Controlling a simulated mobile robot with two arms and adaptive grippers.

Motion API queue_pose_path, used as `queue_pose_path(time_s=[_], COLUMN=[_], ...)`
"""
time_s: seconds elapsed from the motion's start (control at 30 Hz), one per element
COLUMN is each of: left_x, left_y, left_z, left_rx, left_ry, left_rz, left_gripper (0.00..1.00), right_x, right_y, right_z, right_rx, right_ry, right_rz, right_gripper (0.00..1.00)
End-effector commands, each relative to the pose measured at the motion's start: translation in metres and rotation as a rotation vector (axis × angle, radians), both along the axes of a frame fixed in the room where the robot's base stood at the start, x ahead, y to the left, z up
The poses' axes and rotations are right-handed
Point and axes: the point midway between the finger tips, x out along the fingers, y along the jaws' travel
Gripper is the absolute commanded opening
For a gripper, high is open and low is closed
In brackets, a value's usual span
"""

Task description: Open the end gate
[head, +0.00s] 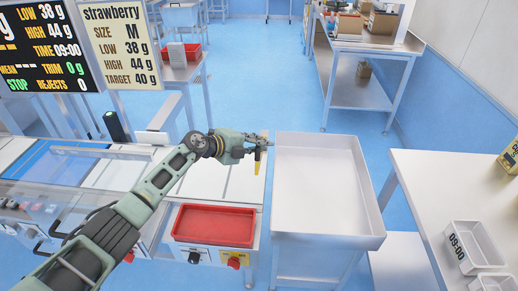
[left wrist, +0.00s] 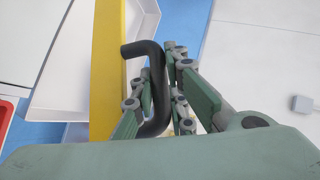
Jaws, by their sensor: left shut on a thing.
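The end gate shows in the left wrist view as a long yellow bar (left wrist: 105,70) with a bent black handle (left wrist: 145,49) on its side. In the head view a small part of the yellow gate (head: 257,167) shows just below my left gripper (head: 262,142), at the right end of the white conveyor. My left gripper is shut on the black handle, with green finger links on both sides of it. The gripper hides most of the gate in the head view. My right gripper is not in view.
A white-floored metal tray table (head: 325,140) stands directly right of the conveyor end. A red bin (head: 214,226) sits in front of the conveyor, above a red knob (head: 236,262).

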Motion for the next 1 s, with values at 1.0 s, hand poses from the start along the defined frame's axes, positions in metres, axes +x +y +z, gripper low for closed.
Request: queue_pose_path(time_s=[1.0], left_x=[0.043], left_y=[0.0], left_z=[0.047], left_rx=[-0.001], left_ry=[0.212], left_rz=[0.002], left_gripper=[0.0], right_x=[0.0], right_y=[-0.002], right_z=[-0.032], right_rx=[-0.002], right_ry=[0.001], right_rz=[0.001], right_gripper=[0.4])
